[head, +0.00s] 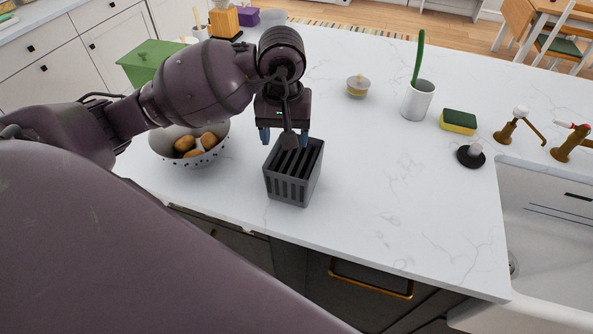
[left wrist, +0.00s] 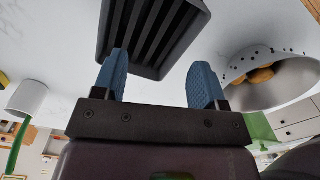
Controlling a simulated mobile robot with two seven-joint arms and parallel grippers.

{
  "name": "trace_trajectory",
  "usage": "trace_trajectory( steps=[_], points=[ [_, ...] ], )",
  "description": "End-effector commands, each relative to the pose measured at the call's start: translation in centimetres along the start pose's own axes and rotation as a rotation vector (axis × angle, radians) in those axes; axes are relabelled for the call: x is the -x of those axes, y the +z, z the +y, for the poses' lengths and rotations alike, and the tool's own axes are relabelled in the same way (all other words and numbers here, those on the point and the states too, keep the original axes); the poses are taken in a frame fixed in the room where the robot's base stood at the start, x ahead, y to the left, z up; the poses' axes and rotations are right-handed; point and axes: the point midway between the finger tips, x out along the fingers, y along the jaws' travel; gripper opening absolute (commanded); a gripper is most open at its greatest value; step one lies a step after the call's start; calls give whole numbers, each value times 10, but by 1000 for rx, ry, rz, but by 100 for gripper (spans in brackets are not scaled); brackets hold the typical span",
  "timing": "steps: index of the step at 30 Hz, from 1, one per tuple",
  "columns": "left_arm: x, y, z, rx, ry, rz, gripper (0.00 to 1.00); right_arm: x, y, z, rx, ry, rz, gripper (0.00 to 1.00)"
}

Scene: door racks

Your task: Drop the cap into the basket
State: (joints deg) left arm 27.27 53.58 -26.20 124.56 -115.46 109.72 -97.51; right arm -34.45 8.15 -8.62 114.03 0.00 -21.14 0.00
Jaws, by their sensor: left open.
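The dark grey basket (head: 292,182), with slotted sides and dividers inside, stands upright near the counter's front edge. My left gripper (head: 285,135) points down just above its back rim. In the left wrist view, the open gripper (left wrist: 160,82) has blue fingers spread apart with nothing between them, and the basket (left wrist: 153,30) shows at the top. No piece is clearly recognisable as the cap. A black disc with a pale knob (head: 470,155) lies by the sink, but I cannot tell if it is the cap. The basket's bottom is partly hidden. My right gripper is not in view.
A speckled bowl with brown pieces (head: 197,152) stands left of the basket.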

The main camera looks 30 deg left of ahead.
Motion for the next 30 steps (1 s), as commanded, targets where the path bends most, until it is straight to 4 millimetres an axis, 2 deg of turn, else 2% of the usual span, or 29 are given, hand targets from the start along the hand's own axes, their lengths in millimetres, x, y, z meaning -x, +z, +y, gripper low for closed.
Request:
trace_trajectory(
  steps=[6,12,18,30],
  points=[
    [42,-1,0,0,1,6,66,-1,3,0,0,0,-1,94],
    [68,-1,0,0,0,4,66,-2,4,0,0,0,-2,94],
    [79,0,0,1,0,2,66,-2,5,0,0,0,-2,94],
    [79,0,0,1,0,1,66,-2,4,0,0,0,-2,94]
  ],
)
